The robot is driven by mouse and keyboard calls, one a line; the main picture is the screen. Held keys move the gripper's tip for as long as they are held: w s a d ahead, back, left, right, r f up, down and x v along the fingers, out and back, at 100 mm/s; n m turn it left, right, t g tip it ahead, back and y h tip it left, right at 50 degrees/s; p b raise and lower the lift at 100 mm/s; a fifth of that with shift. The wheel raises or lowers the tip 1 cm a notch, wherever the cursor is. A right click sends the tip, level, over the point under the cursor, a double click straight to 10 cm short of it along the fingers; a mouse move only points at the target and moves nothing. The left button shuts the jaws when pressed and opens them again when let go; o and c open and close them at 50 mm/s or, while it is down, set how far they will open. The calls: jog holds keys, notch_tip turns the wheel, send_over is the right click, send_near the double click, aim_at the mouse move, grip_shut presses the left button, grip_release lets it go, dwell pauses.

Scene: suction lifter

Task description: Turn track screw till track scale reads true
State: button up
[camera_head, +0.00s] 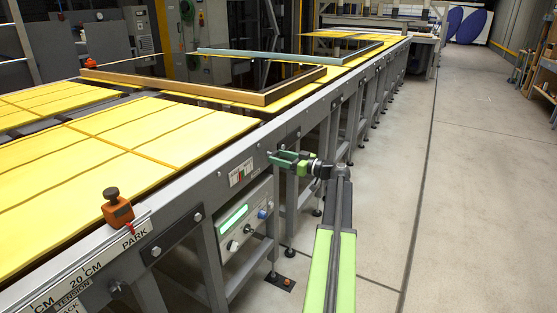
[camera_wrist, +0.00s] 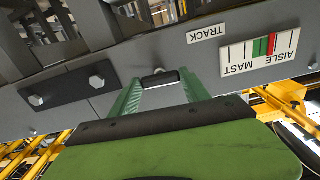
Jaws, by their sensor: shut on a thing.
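The track screw (camera_wrist: 160,78) is a short dark cylinder on the grey frame rail, between the tips of my green fingers. My gripper (camera_wrist: 161,88) is shut on it; in the head view my gripper (camera_head: 288,160) is at the rail's side and hides the screw. The track scale (camera_wrist: 260,50) is a white plate, upside down in the wrist view, marked AISLE and MAST. Its red pointer (camera_wrist: 271,44) stands at the edge of the green band (camera_wrist: 260,47), on the AISLE side. The TRACK label (camera_wrist: 207,33) is beside it. The scale (camera_head: 241,172) is tiny in the head view.
A grey control box (camera_head: 245,222) with a lit green display hangs below the rail. An orange clamp (camera_head: 117,208) with a dark knob sits on the ruler rail at the near left. Yellow slats and a wooden frame (camera_head: 205,85) cover the table. The floor (camera_head: 480,180) at right is clear.

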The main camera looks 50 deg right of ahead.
jog(key=shift+a+n, duration=0.1)
jog(key=shift+n, duration=0.2)
jog(key=o, duration=1.4)
jog(key=v, duration=1.7)
jog(key=shift+s, duration=0.25)
jog(key=shift+f, duration=0.1)
